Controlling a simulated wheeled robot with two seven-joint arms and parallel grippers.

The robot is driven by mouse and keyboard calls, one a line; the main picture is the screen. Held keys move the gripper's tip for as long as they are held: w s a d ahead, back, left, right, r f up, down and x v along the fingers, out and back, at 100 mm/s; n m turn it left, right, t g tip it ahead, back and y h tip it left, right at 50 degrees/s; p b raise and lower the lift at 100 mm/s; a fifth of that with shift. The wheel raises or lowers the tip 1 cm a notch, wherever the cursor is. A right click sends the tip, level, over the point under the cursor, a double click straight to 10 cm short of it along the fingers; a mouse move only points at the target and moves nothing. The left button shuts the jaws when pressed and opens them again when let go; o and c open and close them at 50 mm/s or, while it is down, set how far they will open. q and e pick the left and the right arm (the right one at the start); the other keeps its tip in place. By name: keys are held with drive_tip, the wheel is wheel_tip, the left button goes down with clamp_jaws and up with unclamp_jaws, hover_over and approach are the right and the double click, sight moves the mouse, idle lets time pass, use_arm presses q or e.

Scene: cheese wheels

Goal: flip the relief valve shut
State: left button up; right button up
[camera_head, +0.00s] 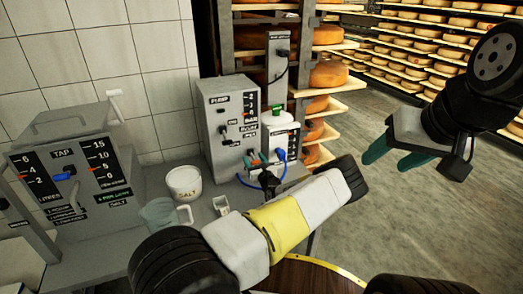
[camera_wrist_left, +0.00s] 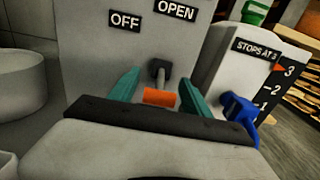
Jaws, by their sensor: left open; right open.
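The grey pump box (camera_head: 228,105) stands on the bench. In the left wrist view its face (camera_wrist_left: 90,60) carries the labels OFF and OPEN. Below them is a dark stubby lever (camera_wrist_left: 160,70) with an orange piece (camera_wrist_left: 160,97) in front of it, which I take for the relief valve's handle. My left gripper (camera_head: 257,158) is at the box's lower right, and its teal fingers (camera_wrist_left: 155,92) are open, one on each side of the orange piece. I cannot tell whether they touch it. My right gripper (camera_head: 392,150) is open and empty, raised at the right.
A white canister (camera_head: 281,128) with a blue valve (camera_wrist_left: 240,112) and a scale stands right of the pump box. A white salt tub (camera_head: 184,183), a clear jug (camera_head: 160,214) and the tap box (camera_head: 75,170) are to the left. Cheese shelves (camera_head: 430,45) stand behind.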

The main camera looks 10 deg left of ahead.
use_arm(q)
drive_tip(key=shift+w+a, duration=0.3)
drive_tip(key=shift+w, duration=0.15)
drive_tip(key=shift+c, duration=0.5)
clamp_jaws()
drive_tip(key=shift+f+t+y, duration=0.3)
drive_tip(key=shift+t+y, duration=0.2)
drive_tip(key=shift+t, duration=0.1)
drive_tip(key=shift+w+t+y, duration=0.1)
drive_tip(key=shift+t+y, duration=0.3)
drive_tip(key=shift+t, duration=0.2)
drive_tip(key=shift+o, duration=0.5)
unclamp_jaws()
